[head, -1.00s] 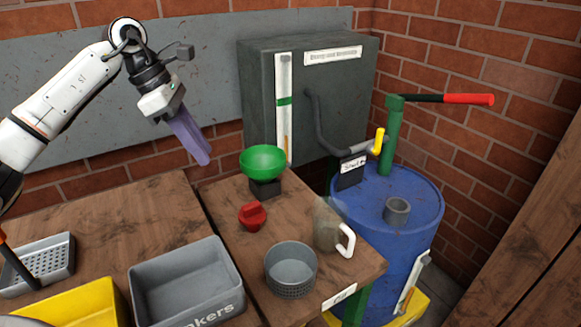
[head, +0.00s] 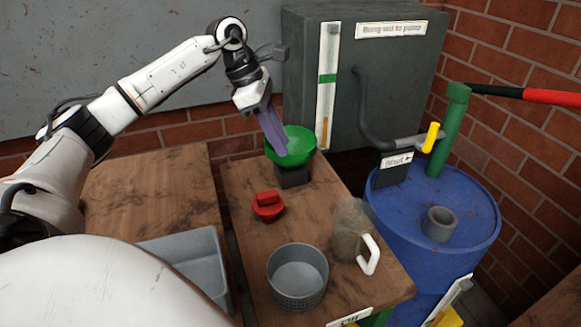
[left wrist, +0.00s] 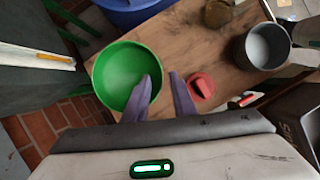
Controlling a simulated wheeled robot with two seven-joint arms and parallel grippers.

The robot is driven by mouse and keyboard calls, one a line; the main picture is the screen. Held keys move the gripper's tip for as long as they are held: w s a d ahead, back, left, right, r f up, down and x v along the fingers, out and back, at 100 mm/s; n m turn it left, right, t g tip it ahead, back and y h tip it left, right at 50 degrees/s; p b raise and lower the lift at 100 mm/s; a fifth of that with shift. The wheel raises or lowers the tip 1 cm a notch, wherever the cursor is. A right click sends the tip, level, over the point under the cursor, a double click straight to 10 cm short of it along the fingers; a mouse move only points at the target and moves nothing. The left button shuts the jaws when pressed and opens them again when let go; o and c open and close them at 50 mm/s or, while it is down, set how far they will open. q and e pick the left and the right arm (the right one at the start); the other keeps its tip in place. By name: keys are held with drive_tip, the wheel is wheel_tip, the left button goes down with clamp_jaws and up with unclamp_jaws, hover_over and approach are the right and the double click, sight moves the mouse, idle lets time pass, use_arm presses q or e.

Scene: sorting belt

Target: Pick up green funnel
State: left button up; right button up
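The green funnel (head: 301,144) sits wide mouth up on a dark block (head: 292,177) at the back of the wooden bench. My left gripper (head: 281,151) points down at the funnel from the upper left, its purple fingers overlapping the bowl. In the left wrist view the fingers of the left gripper (left wrist: 160,77) are apart. One finger lies over the inside of the funnel (left wrist: 113,76) and the other is outside its right rim. I cannot tell whether either finger touches it. My right gripper is not in view.
A red cap-like piece (head: 268,206), a grey perforated cup (head: 298,276) and a jug with a white handle (head: 349,229) stand on the bench. A blue drum (head: 458,216) is to the right. A grey cabinet (head: 400,80) stands behind. A grey bin (head: 185,255) is at left.

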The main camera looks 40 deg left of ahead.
sight(290, 160)
use_arm(q)
drive_tip(key=x, duration=0.3)
drive_tip(key=shift+w, duration=0.1)
clamp_jaws()
drive_tip(key=shift+r, duration=0.1)
idle(1.2)
